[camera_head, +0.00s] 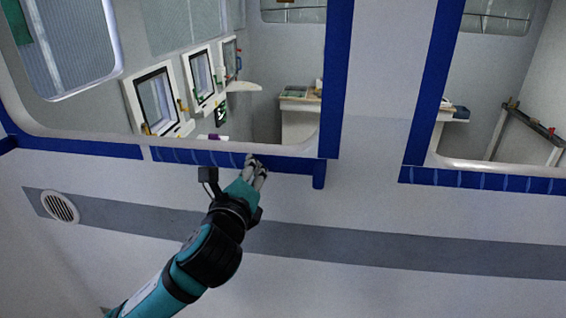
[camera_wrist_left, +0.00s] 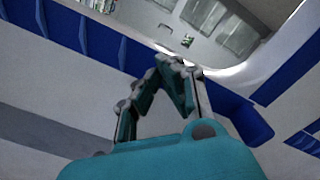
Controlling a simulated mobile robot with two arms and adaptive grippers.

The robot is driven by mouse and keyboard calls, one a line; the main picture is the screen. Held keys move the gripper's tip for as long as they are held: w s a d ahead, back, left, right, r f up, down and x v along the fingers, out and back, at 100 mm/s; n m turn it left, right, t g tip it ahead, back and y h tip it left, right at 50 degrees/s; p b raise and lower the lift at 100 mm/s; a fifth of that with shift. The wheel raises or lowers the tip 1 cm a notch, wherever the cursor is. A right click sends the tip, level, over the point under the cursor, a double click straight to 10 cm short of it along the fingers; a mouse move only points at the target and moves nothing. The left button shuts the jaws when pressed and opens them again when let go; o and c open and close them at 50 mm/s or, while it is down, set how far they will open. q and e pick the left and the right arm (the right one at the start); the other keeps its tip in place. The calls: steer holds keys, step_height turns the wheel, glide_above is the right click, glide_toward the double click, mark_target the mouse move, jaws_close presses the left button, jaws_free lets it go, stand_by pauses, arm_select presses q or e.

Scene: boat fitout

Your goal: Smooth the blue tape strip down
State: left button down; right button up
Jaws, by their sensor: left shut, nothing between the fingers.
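The blue tape strip (camera_head: 201,157) runs along the lower edge of the large window opening on the white wall. It shows several lighter cross marks left of my gripper. My left gripper (camera_head: 256,163) is shut and empty, with its fingertips at the strip, near its right part. I cannot tell whether they touch it. In the left wrist view the shut fingertips (camera_wrist_left: 177,62) overlap the blue strip (camera_wrist_left: 98,40), which continues on both sides of them. The part behind the fingers is hidden. My right gripper is not in view.
A second window at the right has its own blue tape (camera_head: 482,180) below it. A grey band (camera_head: 330,243) and a round vent (camera_head: 60,206) lie lower on the wall. Through the opening, small framed windows (camera_head: 156,100) and a white counter (camera_head: 299,118) show.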

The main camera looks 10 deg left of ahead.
mark_target(213, 160)
arm_select(q)
steer(key=shift+a, duration=0.75)
steer(key=shift+a, duration=0.4)
steer(key=shift+a, duration=0.1)
steer(key=shift+s, duration=0.1)
steer(key=shift+a, duration=1.8)
steer(key=shift+a, duration=1.35)
